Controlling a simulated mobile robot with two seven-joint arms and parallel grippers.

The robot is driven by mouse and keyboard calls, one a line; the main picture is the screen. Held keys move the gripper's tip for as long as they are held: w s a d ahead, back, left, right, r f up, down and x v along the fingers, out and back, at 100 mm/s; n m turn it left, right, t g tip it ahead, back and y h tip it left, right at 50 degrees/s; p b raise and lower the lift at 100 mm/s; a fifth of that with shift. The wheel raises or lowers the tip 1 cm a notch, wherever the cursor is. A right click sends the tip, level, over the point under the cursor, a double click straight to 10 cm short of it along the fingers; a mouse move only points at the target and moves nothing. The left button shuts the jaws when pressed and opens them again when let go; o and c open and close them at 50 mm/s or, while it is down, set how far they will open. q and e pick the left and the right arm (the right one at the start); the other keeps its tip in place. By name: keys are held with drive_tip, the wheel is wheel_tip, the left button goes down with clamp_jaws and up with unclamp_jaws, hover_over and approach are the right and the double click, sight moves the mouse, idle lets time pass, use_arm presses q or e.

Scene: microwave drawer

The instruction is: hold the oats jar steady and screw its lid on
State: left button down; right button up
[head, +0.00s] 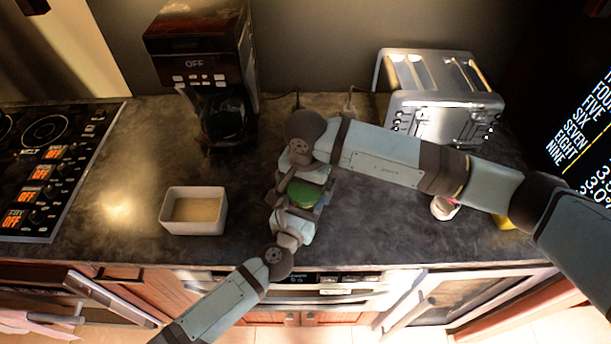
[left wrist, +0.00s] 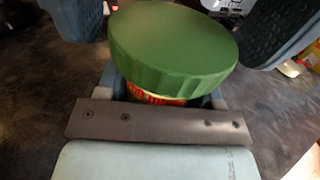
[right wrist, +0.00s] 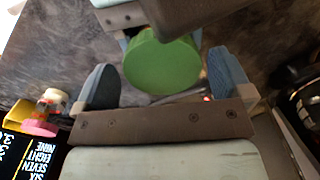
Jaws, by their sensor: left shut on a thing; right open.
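The oats jar shows as a thin red and yellow strip in the left wrist view (left wrist: 155,97); the rest of it is hidden. Its green lid (head: 308,194) sits on top of it; I cannot tell whether it is seated tight. My left gripper (head: 297,212) is shut on the jar from the front, below the lid. My right gripper (head: 303,182) is open around the lid. In the right wrist view, its blue fingers stand apart on either side of the lid (right wrist: 162,64), with a visible gap on each side.
A white square container (head: 194,211) stands left on the dark counter. A coffee maker (head: 207,75) and a toaster (head: 440,100) stand at the back. A small white-and-pink jar (head: 443,208) and a yellow item (head: 502,222) are at the right, near my right arm.

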drive_tip(key=shift+f, duration=0.1)
drive_tip(key=c, duration=1)
drive_tip(key=shift+o, duration=0.2)
